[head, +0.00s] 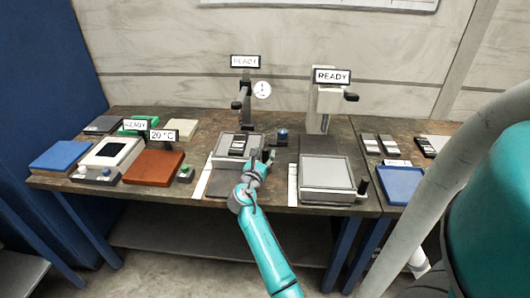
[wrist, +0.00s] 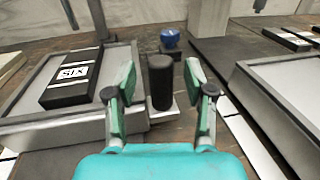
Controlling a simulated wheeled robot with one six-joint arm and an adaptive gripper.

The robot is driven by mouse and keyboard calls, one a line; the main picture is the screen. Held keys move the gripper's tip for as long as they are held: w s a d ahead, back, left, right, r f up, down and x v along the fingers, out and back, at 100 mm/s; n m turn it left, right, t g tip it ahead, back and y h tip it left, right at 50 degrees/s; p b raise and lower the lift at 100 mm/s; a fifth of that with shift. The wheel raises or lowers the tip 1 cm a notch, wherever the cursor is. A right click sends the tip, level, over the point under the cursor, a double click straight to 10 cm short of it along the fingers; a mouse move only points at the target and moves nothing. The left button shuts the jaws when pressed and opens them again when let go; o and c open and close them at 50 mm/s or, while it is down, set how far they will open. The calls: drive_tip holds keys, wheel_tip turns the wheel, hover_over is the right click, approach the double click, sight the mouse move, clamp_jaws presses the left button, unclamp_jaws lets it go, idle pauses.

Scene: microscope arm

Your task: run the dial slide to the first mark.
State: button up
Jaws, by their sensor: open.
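The dial slide is a grey tray-like stage (head: 217,160) under a stand with a round white dial (head: 262,90); in the wrist view its rim (wrist: 50,127) fills the left. A black block with a white label (wrist: 72,75) lies in it. A black upright knob (wrist: 160,82) stands at the stage's right side. My gripper (wrist: 160,85) is open, with one finger on each side of the knob; I cannot tell whether either touches it. In the head view my gripper (head: 262,158) is at the stage's right edge. A white strip (head: 201,184) lies along the stage's left; its marks are too small to read.
A second grey stage (head: 327,193) with its own black knob (head: 363,187) stands close on the right, beside another white strip (head: 292,184). A blue knob (wrist: 170,38) is just behind the black knob. A brown plate (head: 153,167) lies to the left.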

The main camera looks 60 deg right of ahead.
drive_tip(key=s+a, duration=0.2)
drive_tip(key=a, duration=0.7)
drive_tip(key=shift+a, duration=0.2)
